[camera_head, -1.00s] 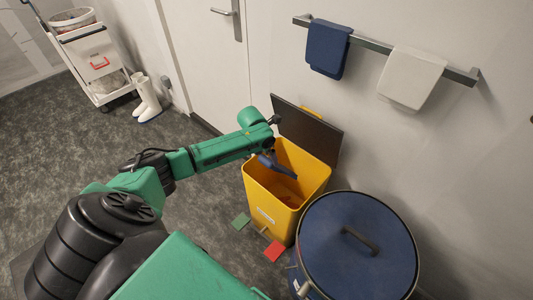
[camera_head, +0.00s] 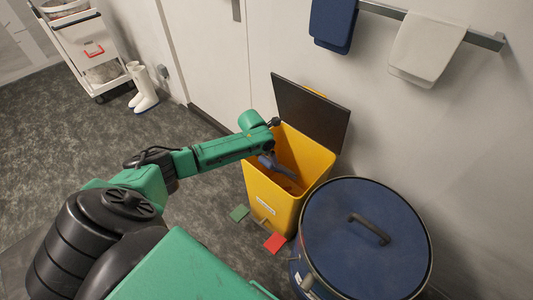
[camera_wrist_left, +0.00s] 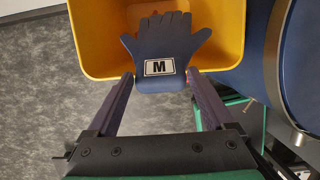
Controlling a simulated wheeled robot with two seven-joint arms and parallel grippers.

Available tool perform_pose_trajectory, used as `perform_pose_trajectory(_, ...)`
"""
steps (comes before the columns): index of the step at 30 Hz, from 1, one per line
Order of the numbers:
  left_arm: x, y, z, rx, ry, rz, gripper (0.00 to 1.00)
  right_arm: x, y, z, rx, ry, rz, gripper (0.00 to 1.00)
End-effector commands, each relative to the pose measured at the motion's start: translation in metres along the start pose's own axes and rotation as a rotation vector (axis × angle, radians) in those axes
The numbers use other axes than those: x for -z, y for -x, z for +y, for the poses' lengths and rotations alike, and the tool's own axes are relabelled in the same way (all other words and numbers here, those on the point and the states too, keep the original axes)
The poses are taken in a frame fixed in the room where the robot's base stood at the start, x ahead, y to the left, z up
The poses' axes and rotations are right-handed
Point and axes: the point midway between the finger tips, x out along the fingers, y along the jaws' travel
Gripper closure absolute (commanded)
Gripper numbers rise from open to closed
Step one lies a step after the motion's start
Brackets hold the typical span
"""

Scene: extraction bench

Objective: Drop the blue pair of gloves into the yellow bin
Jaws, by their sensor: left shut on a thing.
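The yellow bin (camera_head: 268,203) stands on the floor against the wall with its black lid (camera_head: 312,108) open. My left gripper (camera_head: 267,160) reaches into the bin's opening from the left. It is shut on the blue gloves (camera_head: 283,170), which hang inside the mouth of the bin. In the left wrist view my gripper (camera_wrist_left: 160,75) pinches the cuff end of the gloves (camera_wrist_left: 165,38), just below a white "M" label, with the fingers pointing into the bin (camera_wrist_left: 90,45). Much of the bin's bottom is hidden by the gloves. My right gripper is out of view.
A blue round drum (camera_head: 365,240) with a handled lid stands right of the bin. A rail above holds a blue cloth (camera_head: 334,22) and a white one (camera_head: 428,45). White boots (camera_head: 143,90) stand far left.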

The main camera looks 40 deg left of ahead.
Motion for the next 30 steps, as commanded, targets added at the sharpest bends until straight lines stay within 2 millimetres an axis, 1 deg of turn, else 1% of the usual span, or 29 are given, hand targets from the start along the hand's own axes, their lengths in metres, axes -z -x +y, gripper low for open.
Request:
perform_pose_trajectory(1, 0.000, 0.001, 0.000, 0.000, 0.000, -0.001, 0.72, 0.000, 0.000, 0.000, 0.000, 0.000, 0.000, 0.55)
perform_pose_trajectory(2, 0.000, 0.001, 0.000, 0.000, 0.000, -0.001, 0.06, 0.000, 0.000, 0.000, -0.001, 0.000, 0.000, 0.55)
perform_pose_trajectory(3, 0.000, 0.001, 0.000, 0.000, 0.000, 0.000, 0.00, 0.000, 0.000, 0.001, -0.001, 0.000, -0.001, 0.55)
perform_pose_trajectory(10, 0.000, 0.002, 0.000, 0.000, 0.000, 0.001, 0.00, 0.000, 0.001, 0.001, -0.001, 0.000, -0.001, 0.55)
perform_pose_trajectory(13, 0.000, 0.011, 0.001, -0.001, 0.000, 0.000, 0.00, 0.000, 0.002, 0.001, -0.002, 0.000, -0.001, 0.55)
perform_pose_trajectory(14, -0.001, 0.017, 0.001, -0.001, 0.000, -0.001, 0.00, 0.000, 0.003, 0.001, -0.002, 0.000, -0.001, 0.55)
perform_pose_trajectory(17, -0.001, 0.042, 0.002, -0.003, -0.002, -0.003, 0.00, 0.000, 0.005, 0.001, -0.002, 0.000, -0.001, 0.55)
perform_pose_trajectory(21, 0.000, 0.084, 0.002, -0.004, -0.004, -0.002, 0.00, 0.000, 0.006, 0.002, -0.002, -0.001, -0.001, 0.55)
perform_pose_trajectory(24, 0.000, 0.112, 0.001, -0.004, -0.003, -0.002, 0.00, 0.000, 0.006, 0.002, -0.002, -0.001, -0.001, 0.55)
perform_pose_trajectory(27, 0.000, 0.132, 0.001, -0.002, -0.001, -0.001, 0.00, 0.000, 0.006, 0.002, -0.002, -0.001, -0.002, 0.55)
perform_pose_trajectory(30, 0.000, 0.143, 0.000, -0.001, -0.001, -0.001, 0.00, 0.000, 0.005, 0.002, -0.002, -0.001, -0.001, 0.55)
